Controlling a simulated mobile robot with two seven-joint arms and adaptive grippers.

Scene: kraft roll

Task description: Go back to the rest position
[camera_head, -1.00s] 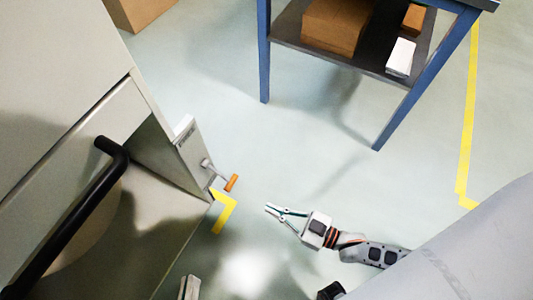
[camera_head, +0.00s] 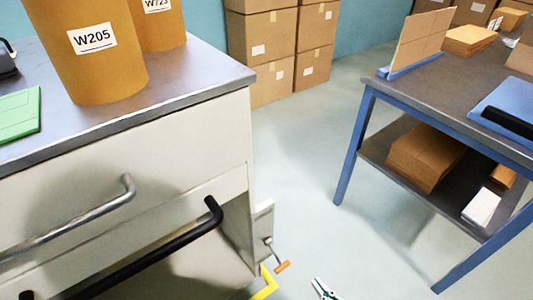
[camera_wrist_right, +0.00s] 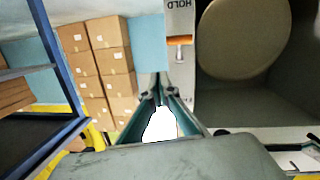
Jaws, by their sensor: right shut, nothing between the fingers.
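My right gripper (camera_head: 322,287) shows at the bottom edge of the head view, low over the floor and to the right of the grey cabinet (camera_head: 120,158). In the right wrist view my right gripper's fingers (camera_wrist_right: 160,92) come together at the tips with nothing between them. An orange-tipped lever (camera_head: 282,267) sticks out from the cabinet's lower right side, to the left of the gripper and apart from it. My left gripper is not in view.
Brown rolls, one labelled W205 (camera_head: 92,45), stand on the cabinet top. A black bar handle (camera_head: 130,258) crosses the cabinet's front. A blue-legged table (camera_head: 455,95) stands at right. Stacked boxes (camera_head: 275,50) are behind. Pale floor (camera_head: 310,190) lies clear between.

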